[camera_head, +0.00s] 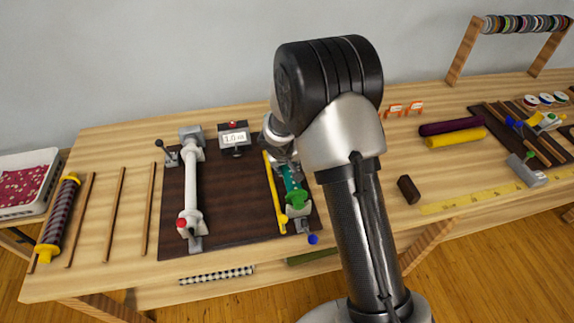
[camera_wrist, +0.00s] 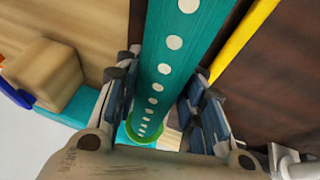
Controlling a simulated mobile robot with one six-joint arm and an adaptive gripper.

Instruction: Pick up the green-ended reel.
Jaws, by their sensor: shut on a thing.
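The green-ended reel (camera_head: 291,179) carries teal cloth with white dots and has a green end disc and knob towards the front. It lies over the right part of a dark brown mat (camera_head: 235,205), its near end by a pale grey holder (camera_head: 300,212). In the wrist view the teal roll (camera_wrist: 180,48) runs between my fingers, with a green disc at its lower end. My gripper (camera_wrist: 163,98) is shut on the reel, a finger on each side. In the head view my arm hides the reel's far end and most of the gripper.
A yellow strip (camera_head: 273,190) lies close left of the reel. A white roll (camera_head: 191,185) sits in a holder at the mat's left, with a display (camera_head: 235,138) behind. A yellow-ended reel (camera_head: 58,218) lies far left. A dark block (camera_head: 408,189) stands right of my arm.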

